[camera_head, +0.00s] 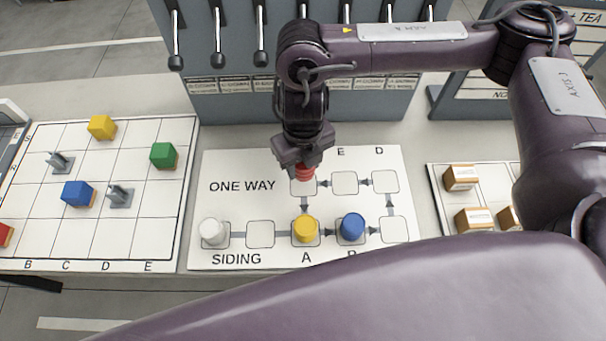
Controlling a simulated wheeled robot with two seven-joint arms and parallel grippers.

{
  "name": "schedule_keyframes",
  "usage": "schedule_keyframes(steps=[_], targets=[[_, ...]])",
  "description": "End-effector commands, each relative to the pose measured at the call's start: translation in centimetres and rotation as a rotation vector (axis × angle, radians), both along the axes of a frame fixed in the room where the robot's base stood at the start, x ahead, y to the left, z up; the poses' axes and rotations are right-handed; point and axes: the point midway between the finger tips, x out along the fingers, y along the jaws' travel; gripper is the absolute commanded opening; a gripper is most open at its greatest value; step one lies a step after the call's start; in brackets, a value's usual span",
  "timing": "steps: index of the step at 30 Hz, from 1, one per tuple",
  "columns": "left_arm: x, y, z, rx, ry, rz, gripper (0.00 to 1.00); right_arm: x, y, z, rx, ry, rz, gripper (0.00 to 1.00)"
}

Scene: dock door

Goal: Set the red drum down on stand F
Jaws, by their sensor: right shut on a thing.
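My right gripper (304,160) points down over the white track board (225,165) and is shut on the red drum (305,173). Only the lower part of the drum shows beneath the fingers. It is over or on the top-left stand (303,188), left of the stands under the letters E and D. That stand's own letter is hidden behind my gripper. I cannot tell whether the drum touches the stand. A yellow drum (305,229) stands at A, a blue drum (351,227) to its right, and a white drum (214,232) at the siding's left end. My left gripper is out of view.
A grey panel with several levers (261,58) rises behind the board. A gridded board (35,205) with coloured cubes and grey pieces lies left. Small brown boxes (460,177) sit on a board at right. Stands E (344,183) and D (385,181) are empty.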

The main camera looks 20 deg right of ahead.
Motion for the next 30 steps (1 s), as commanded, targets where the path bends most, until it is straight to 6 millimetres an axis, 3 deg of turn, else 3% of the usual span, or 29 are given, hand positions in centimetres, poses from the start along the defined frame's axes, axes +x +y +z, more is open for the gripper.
schedule_keyframes(steps=[12,25,26,30], targets=[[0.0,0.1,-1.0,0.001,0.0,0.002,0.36,0.0,0.1,-4.9,0.002,0.001,-0.002,0.17],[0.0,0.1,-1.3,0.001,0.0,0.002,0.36,0.1,0.0,-5.6,0.001,-0.001,0.0,0.17],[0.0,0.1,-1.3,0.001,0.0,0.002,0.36,0.1,0.0,-5.5,0.001,-0.001,0.0,0.42],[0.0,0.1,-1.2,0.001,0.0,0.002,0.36,0.1,0.0,-5.4,0.001,-0.001,0.0,0.6]])
